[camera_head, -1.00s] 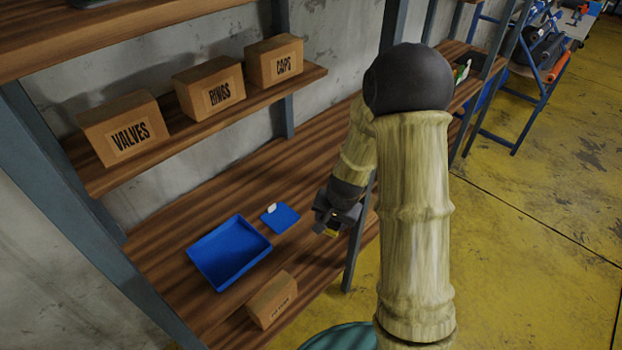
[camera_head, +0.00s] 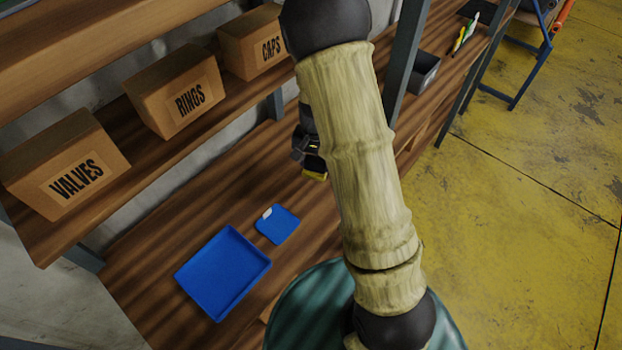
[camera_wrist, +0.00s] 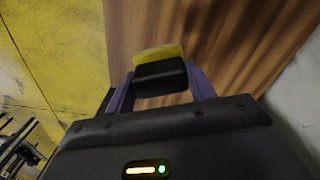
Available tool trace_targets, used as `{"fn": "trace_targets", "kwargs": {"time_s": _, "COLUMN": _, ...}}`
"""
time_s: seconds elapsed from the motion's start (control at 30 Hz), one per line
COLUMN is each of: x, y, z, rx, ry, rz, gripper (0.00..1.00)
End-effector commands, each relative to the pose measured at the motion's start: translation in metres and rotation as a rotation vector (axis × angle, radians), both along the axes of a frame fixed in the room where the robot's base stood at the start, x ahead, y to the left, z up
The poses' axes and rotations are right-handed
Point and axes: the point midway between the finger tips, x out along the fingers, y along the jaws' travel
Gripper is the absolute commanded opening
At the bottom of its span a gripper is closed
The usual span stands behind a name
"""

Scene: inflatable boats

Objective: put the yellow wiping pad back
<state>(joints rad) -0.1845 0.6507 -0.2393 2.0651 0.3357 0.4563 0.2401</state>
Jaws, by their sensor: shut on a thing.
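The yellow wiping pad (camera_wrist: 160,54) shows in the wrist view as a yellow edge just beyond a black block (camera_wrist: 161,78) between my fingers. My gripper (camera_wrist: 160,88) is shut on the pad. In the head view my gripper (camera_head: 312,168) is above the wooden shelf, right of the blue pad, with a bit of yellow at its tip; my arm hides part of it. A blue tray (camera_head: 222,273) lies empty on the shelf. A flat blue pad with a white tag (camera_head: 277,224) lies beside the tray.
Cardboard boxes marked VALVES (camera_head: 78,184), RINGS (camera_head: 190,100) and CAPS (camera_head: 272,47) stand on the upper shelf. A dark grey bin (camera_head: 425,72) sits on the shelf beyond the blue upright (camera_head: 404,62).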

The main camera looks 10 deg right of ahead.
Motion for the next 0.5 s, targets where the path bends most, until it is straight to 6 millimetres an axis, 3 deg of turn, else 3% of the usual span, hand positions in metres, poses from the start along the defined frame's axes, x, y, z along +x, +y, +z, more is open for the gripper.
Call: {"fn": "trace_targets", "kwargs": {"time_s": 0.5, "x": -0.0002, "y": 0.0000, "z": -0.0038, "rx": -0.001, "ry": 0.008, "rz": 0.000, "gripper": 0.36}}
